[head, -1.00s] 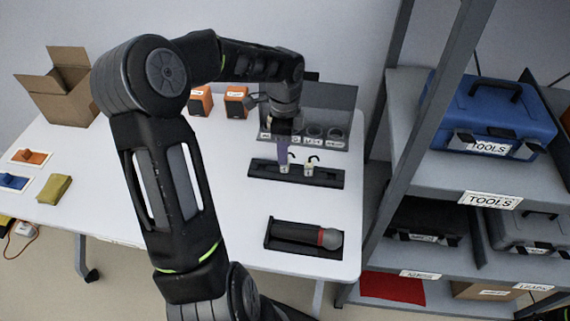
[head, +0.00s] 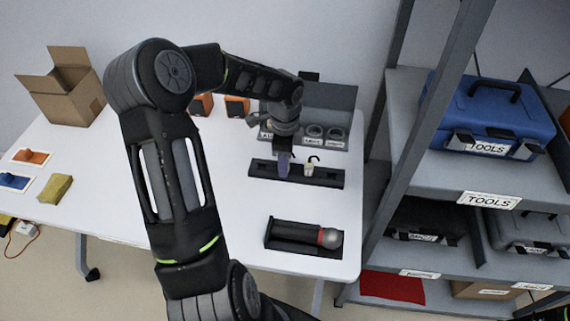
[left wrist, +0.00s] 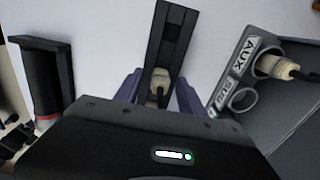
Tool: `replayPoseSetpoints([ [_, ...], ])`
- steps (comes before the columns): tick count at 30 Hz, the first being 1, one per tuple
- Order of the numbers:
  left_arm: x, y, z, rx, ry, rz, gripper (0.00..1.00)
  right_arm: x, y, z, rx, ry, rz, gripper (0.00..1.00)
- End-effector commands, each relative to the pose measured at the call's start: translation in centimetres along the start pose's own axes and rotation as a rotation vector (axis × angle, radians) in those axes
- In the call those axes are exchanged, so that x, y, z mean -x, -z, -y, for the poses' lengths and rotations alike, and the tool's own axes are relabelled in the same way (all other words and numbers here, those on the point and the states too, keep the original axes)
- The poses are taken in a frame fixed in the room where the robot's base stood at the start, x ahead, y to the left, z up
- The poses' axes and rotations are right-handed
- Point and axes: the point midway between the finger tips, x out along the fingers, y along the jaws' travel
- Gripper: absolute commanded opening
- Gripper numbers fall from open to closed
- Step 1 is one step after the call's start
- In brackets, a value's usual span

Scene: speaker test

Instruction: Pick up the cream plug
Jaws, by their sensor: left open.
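My left gripper (head: 284,163) is open, with purple fingers pointing down at the black holder strip (head: 330,179) on the table. In the left wrist view its fingers (left wrist: 160,95) straddle a cream plug (left wrist: 158,86) standing in the strip, with white table between plug and fingers. In the head view a cream plug (head: 310,169) with a black cord stands just right of the fingers. I cannot tell whether it is the same plug. Another cream plug (left wrist: 272,65) sits in the AUX socket of the grey panel (left wrist: 240,70). My right gripper is out of view.
A microphone (head: 328,238) lies in a black cradle (head: 290,236) nearer the front edge. The grey socket panel (head: 335,97) stands behind the strip. A metal shelf (head: 430,110) with tool cases rises right of the table.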

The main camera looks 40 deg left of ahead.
Motion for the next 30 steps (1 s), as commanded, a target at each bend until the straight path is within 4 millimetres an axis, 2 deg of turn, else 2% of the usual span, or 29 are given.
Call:
replayPoseSetpoints([
  [8, 0.02, 0.00, 0.00, 0.000, 0.000, 0.000, 0.46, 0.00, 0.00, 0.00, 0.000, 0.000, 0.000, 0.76],
  [24, 0.02, 0.00, -0.01, 0.000, 0.000, 0.000, 0.02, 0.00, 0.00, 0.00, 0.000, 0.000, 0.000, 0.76],
  [30, 0.02, 0.00, -0.01, 0.000, 0.000, 0.000, 0.00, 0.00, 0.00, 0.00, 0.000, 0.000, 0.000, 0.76],
])
